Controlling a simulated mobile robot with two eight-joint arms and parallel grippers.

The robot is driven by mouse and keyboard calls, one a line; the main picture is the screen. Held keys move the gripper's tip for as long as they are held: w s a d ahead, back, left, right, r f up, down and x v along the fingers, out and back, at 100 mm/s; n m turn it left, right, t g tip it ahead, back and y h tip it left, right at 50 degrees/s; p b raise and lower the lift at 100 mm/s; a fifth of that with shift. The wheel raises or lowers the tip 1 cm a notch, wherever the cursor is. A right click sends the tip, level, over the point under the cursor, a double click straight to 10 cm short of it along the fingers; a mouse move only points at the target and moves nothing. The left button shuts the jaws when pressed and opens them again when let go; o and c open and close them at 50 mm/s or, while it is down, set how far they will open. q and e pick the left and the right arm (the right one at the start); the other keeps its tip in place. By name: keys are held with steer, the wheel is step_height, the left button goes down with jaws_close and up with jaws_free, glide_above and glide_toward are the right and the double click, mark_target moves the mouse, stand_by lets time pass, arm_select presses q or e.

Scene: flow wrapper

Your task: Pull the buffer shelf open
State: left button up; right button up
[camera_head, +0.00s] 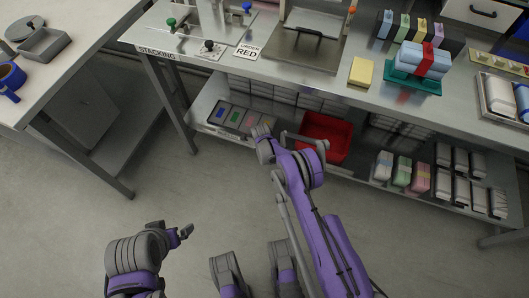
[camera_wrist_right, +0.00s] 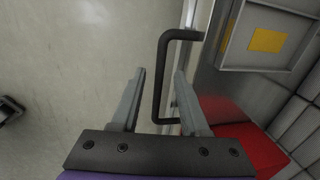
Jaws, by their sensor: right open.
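The buffer shelf (camera_head: 204,127) is the low shelf under the steel bench in the head view, with its front edge facing me. A dark U-shaped handle (camera_wrist_right: 162,76) stands out from a shelf front in the right wrist view. My right gripper (camera_wrist_right: 159,92) is open, with the handle's bar between its two fingers, which look apart from it. In the head view my right gripper (camera_head: 264,146) is at the shelf's front edge, partly hidden by its own arm. My left gripper (camera_head: 186,231) is low over the floor, away from the shelf; its jaws are unclear.
A red bin (camera_head: 337,129) and several packs (camera_head: 403,171) sit on the low level. The bench top above carries a yellow block (camera_head: 361,71) and a teal tray (camera_head: 412,80). A white table (camera_head: 84,14) stands at left. The floor (camera_head: 185,180) before the shelf is clear.

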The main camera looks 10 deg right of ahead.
jaws_close()
stand_by(1.4)
